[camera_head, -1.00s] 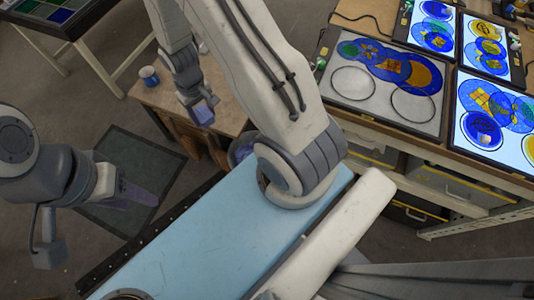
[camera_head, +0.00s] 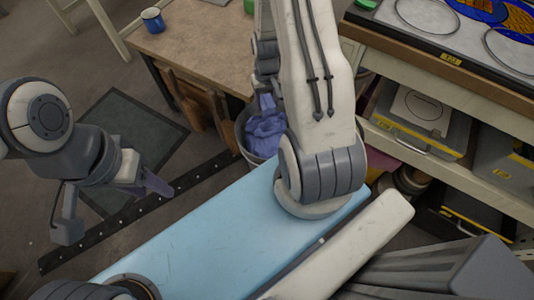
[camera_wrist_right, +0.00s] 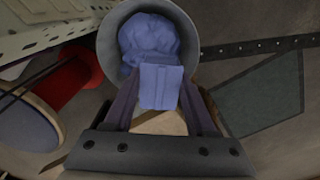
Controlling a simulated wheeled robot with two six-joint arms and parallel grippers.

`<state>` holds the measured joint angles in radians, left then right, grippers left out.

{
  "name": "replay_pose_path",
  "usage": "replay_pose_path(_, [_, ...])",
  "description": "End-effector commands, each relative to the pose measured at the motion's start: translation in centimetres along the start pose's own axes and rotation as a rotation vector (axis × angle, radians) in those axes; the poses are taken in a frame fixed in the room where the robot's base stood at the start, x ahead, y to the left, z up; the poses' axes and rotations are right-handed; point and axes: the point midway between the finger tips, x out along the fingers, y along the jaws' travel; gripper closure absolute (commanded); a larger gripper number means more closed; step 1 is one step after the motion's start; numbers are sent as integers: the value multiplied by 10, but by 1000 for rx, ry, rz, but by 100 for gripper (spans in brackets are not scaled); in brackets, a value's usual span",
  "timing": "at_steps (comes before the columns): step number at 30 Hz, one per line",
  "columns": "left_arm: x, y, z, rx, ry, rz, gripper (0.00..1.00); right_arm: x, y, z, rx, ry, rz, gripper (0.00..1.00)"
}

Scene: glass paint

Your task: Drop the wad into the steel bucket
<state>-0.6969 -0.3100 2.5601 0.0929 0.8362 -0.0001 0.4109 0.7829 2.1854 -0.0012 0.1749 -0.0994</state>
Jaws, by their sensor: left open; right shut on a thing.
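The steel bucket (camera_head: 239,128) stands on the floor beyond my blue base, partly hidden by my right arm; its rim also shows in the right wrist view (camera_wrist_right: 190,35). Crumpled blue cloth (camera_wrist_right: 148,38) lies inside it. My right gripper (camera_wrist_right: 158,95) is shut on a folded blue wad (camera_wrist_right: 160,88). In the wrist view the wad overlaps the near side of the bucket's mouth; its height above the rim is hard to tell. In the head view my right gripper (camera_head: 266,100) is mostly hidden. My left gripper (camera_head: 153,184) is open and empty, away to the left.
A workbench with shelves and boxes (camera_head: 425,112) is at the right. A dark mat (camera_head: 125,120) and a black perforated strip (camera_head: 120,220) lie on the floor.

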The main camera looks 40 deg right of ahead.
Motion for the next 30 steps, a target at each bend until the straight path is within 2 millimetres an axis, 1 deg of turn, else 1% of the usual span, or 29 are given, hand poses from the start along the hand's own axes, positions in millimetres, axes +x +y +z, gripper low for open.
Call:
replay_pose_path(1, [32,-2,2,0,0,0,50,34,8,0,18,-1,0,96])
replay_pose_path(3, [49,-4,3,0,0,0,50,53,16,0,37,0,0,96])
replay_pose_path(6, [67,-5,4,0,0,0,50,74,26,1,58,1,0,96])
replay_pose_path(9, [78,-6,4,0,0,0,50,87,32,2,72,1,0,96])
replay_pose_path(17, [89,-6,5,0,0,0,50,100,37,3,82,1,0,96])
replay_pose_path(20, [97,-7,5,0,0,0,50,108,37,3,82,1,0,96])
replay_pose_path(30, [137,-10,7,0,0,0,50,147,37,3,81,1,0,96])
